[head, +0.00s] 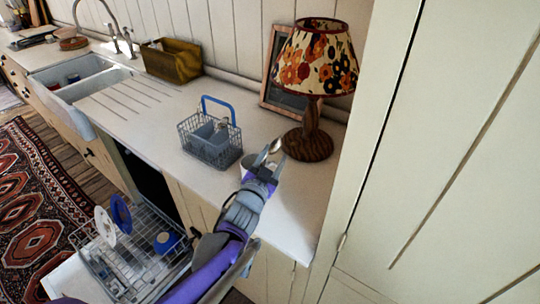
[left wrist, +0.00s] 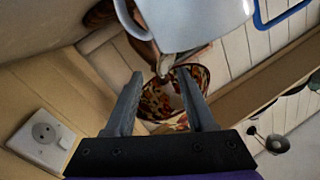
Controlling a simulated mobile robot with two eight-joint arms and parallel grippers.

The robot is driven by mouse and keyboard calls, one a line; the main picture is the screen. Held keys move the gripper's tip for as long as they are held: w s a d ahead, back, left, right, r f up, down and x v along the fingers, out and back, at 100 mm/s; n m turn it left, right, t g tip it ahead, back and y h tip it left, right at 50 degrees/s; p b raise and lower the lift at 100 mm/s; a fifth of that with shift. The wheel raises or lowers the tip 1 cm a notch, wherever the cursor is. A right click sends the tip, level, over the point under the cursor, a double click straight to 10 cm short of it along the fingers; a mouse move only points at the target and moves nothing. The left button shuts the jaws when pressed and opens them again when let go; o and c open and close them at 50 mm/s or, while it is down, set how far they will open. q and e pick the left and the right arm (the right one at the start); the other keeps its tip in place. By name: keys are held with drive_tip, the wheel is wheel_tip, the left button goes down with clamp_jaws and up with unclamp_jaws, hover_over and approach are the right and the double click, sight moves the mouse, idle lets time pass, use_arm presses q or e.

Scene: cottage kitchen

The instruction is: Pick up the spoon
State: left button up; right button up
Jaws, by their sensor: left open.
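A shiny metal spoon (head: 275,146) shows its bowl end just beyond my left gripper (head: 269,160) in the head view. A pale mug (head: 249,158) stands on the counter beside the gripper and is partly hidden by it. In the left wrist view the mug (left wrist: 195,22) fills the top, just past my open left gripper (left wrist: 161,74). A small brownish, shiny shape lies between the fingertips there; I cannot tell whether it is the spoon. The spoon's handle is hidden, and no grip on it shows. My right gripper is not in view.
A wire cutlery basket (head: 210,142) with a blue handle stands left of the gripper. A floral lamp (head: 314,62) and a picture frame (head: 285,95) stand behind. An open dishwasher rack (head: 130,262) with plates is below. The counter's right end (head: 305,205) is clear.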

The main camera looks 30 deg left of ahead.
sight(279, 144)
use_arm(q)
drive_tip(key=w, duration=0.2)
drive_tip(key=w+a, duration=0.1)
drive_tip(key=w, duration=0.1)
drive_tip(key=shift+w+a+r, duration=0.1)
drive_tip(key=shift+w, duration=0.2)
drive_tip(key=shift+s, duration=0.1)
drive_tip(key=shift+c, duration=0.2)
clamp_jaws()
idle(0.9)
